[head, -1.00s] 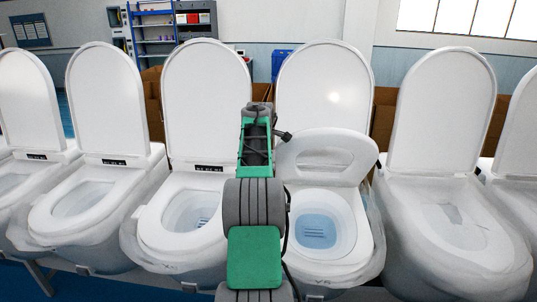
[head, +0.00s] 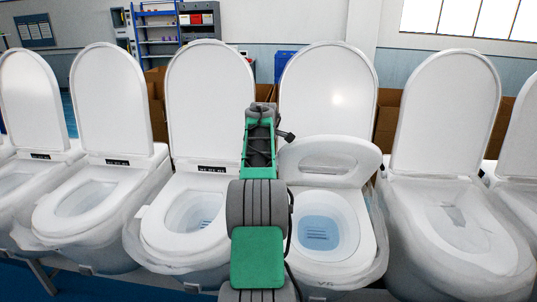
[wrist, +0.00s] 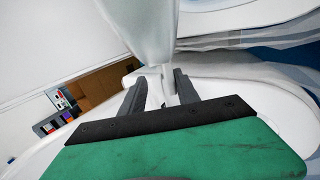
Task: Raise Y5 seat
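The toilet marked Y5 (head: 325,284) stands right of my arm in the head view, its tall white lid (head: 330,85) upright. Its seat ring (head: 330,160) is partly raised, tilted forward and apart from the bowl rim, in front of the lid. My gripper's fingers are hidden in the head view, behind my arm. In the wrist view my gripper (wrist: 160,80) has two dark fingers standing apart. A white part (wrist: 150,30) tapers down to the space between the fingertips; whether they touch it cannot be seen.
Other white toilets with upright lids stand in a row, close on the left (head: 190,215) and right (head: 460,225). Cardboard boxes (head: 388,115) and a blue shelf unit (head: 155,30) are behind. There is little room between bowls.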

